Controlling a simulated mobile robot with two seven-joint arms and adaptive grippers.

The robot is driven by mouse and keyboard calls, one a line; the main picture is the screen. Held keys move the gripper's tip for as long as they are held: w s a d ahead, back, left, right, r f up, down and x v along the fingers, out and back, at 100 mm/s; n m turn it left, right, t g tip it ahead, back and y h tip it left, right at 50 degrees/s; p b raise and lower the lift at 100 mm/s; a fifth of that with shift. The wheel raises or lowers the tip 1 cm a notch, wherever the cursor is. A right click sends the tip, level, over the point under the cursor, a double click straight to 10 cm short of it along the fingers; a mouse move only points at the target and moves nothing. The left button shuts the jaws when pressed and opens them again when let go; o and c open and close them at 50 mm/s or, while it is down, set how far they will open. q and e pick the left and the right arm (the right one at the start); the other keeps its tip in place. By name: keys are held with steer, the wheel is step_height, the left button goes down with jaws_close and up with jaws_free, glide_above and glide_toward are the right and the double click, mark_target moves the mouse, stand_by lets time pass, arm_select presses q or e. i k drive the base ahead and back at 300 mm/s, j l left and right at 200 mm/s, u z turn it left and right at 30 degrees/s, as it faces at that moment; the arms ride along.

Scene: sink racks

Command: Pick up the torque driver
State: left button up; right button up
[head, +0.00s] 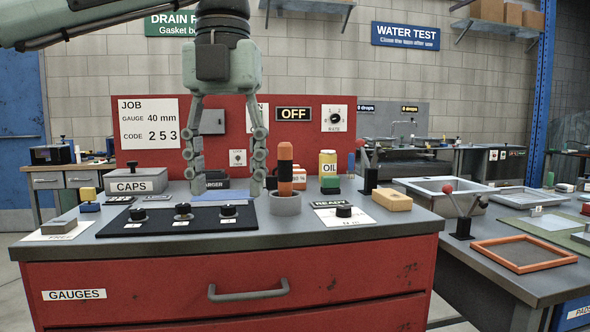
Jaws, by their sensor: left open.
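The torque driver (285,172), with an orange and black handle, stands upright in a round grey holder (285,203) on the red workbench in the head view. Its lower end is hidden inside the holder. My left gripper (227,188) hangs pointing down from the upper left. Its two fingers are wide apart with nothing between them. The right finger is just left of the torque driver; I cannot tell the exact depth between them. My right gripper is not in view.
A yellow block (392,200), a white card with a black knob (344,211) and an oil container (327,165) are to the right. A caps box (137,180) stands at the left. A red panel (225,150) stands behind.

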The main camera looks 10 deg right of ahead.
mark_target(285, 149)
steer(key=i+l, duration=0.3)
steer(key=i, duration=0.2)
steer(key=i+l, duration=0.3)
steer(key=i, duration=0.15)
